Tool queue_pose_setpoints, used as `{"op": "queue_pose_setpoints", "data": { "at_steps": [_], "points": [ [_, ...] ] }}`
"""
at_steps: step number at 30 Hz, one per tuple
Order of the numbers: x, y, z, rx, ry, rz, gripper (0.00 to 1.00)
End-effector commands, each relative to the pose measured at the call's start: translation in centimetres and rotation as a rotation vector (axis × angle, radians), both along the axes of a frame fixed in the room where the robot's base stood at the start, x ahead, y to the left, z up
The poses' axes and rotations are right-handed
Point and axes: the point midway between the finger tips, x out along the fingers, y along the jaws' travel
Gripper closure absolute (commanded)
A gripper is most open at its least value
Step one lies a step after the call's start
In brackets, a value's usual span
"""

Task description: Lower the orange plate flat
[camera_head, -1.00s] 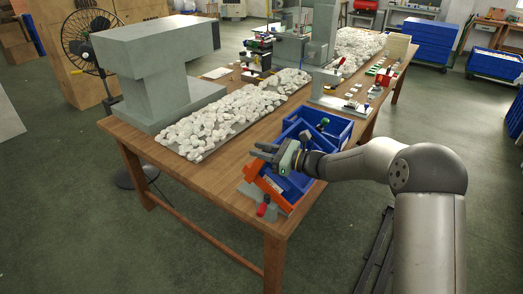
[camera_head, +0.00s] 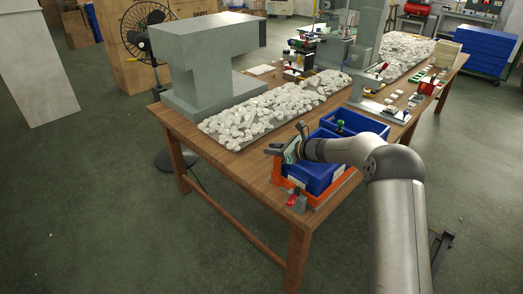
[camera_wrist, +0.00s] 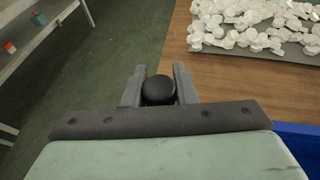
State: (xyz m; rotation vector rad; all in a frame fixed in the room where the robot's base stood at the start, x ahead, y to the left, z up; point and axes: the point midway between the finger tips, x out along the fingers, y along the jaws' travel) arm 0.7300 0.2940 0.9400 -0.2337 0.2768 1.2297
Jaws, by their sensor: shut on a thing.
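The orange plate (camera_head: 330,192) is near the table's front corner, with its orange edge showing low around the near blue bin (camera_head: 316,172). It looks close to flat, but the bin and my arm hide much of it. My gripper (camera_head: 283,145) is above the bin's far-left edge. In the wrist view my gripper (camera_wrist: 158,78) has a round black knob (camera_wrist: 158,92) between its fingers and is shut on it. The link between knob and plate is hidden. A red knob (camera_head: 292,200) on a grey fitting sits at the plate's near-left corner.
A second blue bin (camera_head: 350,122) stands behind the first. A tray of white pieces (camera_head: 270,112) lies to the left, beside a large grey machine (camera_head: 205,60). The wooden table (camera_head: 235,168) is bare along its front-left edge.

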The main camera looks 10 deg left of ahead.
Motion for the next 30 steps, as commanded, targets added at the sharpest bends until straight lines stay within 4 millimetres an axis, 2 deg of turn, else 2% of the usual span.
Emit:
{"op": "queue_pose_setpoints", "data": {
  "at_steps": [1,6,7,9,20,25,30],
  "points": [
    [-0.2,0.2,-0.5,-0.004,0.005,0.003,1.0],
    [-0.3,0.2,-0.6,-0.004,0.007,0.005,1.0],
    [-0.3,0.2,-0.7,-0.005,0.007,0.004,0.67],
    [-0.3,0.2,-0.6,-0.004,0.006,0.004,0.53],
    [-0.3,-0.3,-0.1,-0.001,0.002,0.002,0.53],
    [-1.1,-2.8,0.7,-0.002,0.003,-0.001,0.53],
    [-2.4,-6.6,2.1,-0.003,0.002,0.0,0.53]
  ]
}}
